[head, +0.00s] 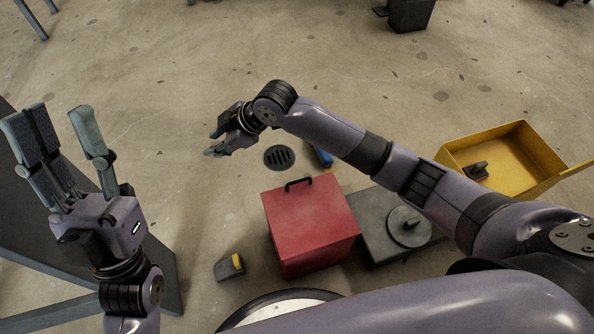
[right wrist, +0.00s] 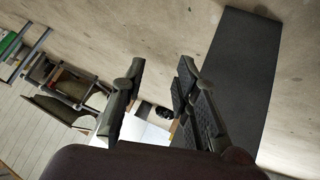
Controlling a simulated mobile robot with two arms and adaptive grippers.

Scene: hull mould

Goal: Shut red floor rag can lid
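The red floor rag can (head: 310,225) is a box on the concrete floor at the middle of the head view. Its top looks flat and closed, with a black handle (head: 298,183) at the far edge. My right gripper (head: 213,142) is above the floor, to the upper left of the can and apart from it. In the right wrist view its fingers (right wrist: 161,70) are spread with nothing between them. My left gripper (head: 55,118) is at the far left, open and empty, well away from the can.
A grey box with a round disc (head: 408,226) stands right of the can. A yellow open bin (head: 520,158) holds a dark item. A floor drain (head: 279,157), a blue object (head: 323,157) and a small grey-yellow block (head: 230,267) lie nearby. A dark panel (head: 50,230) is at left.

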